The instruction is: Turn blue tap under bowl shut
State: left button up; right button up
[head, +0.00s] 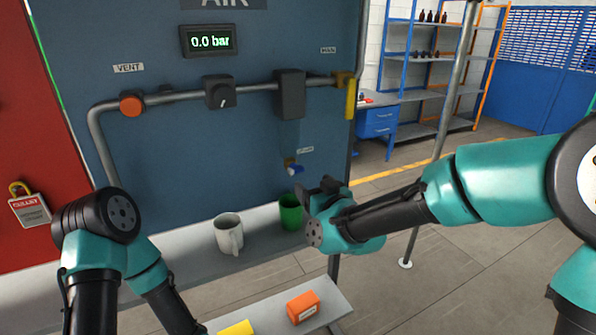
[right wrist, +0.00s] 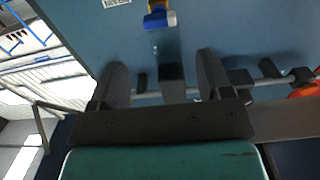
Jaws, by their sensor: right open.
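The blue tap (head: 293,168) sits under the clear bowl (head: 289,136), which hangs from the dark square unit (head: 290,93) on the pipe. Its handle is blue with a pale end, and brass shows beside it. My left gripper is out of view.
A green cup (head: 290,213) and a white mug (head: 229,235) stand on the ledge below the tap. A yellow handle (head: 350,98) hangs at the pipe's right end. The gauge (head: 208,41) reads 0.0 bar. An orange box (head: 303,307) lies on the lower bench.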

aim_at(298, 170)
jog(key=x, duration=0.9)
jog(key=shift+w, duration=0.1)
jog(key=c, duration=0.9)
jog(key=shift+m, duration=1.4)
